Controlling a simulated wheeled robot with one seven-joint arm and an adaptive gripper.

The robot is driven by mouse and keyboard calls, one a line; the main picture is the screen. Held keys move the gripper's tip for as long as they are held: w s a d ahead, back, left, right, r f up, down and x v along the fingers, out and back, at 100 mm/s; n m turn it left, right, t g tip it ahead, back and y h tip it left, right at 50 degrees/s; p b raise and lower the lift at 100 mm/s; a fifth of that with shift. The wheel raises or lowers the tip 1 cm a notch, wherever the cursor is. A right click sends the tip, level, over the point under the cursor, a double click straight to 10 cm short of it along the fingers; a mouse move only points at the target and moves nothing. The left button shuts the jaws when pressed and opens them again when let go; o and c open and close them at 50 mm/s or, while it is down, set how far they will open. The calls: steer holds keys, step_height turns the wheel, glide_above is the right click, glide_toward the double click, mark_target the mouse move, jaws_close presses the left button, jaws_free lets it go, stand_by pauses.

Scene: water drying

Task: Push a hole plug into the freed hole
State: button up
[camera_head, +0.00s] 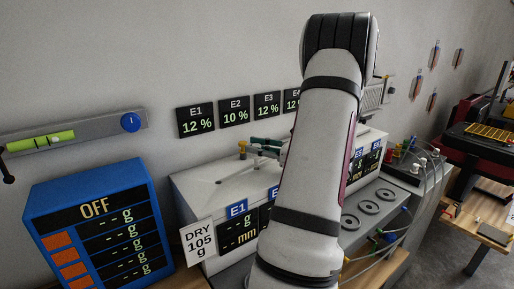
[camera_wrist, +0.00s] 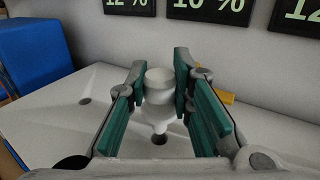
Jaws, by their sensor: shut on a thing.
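My gripper (camera_wrist: 161,84) is shut on a white hole plug (camera_wrist: 159,84). The plug is upright, its wide head between the teal finger pads and its narrow tip pointing down. A dark hole (camera_wrist: 159,139) in the white box top shows just below the tip in the wrist view; the tip seems apart from it. Another hole (camera_wrist: 85,100) lies to the left. In the head view my gripper (camera_head: 264,146) is over the white box (camera_head: 205,188), partly behind my arm; the plug is not clear there.
A yellow fitting (camera_head: 243,149) stands on the box near my gripper, and it also shows in the wrist view (camera_wrist: 226,97). A blue display unit (camera_head: 95,225) stands at left. A "DRY 105 g" sign (camera_head: 199,242) is at the box's front. Percent displays (camera_head: 235,110) hang behind.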

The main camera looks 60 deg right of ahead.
steer(key=shift+f+b, duration=0.6)
steer(key=shift+f, duration=0.65)
steer(key=o, duration=1)
steer(key=shift+c, duration=0.2)
steer(key=s, duration=1.2)
steer(key=shift+d, duration=0.1)
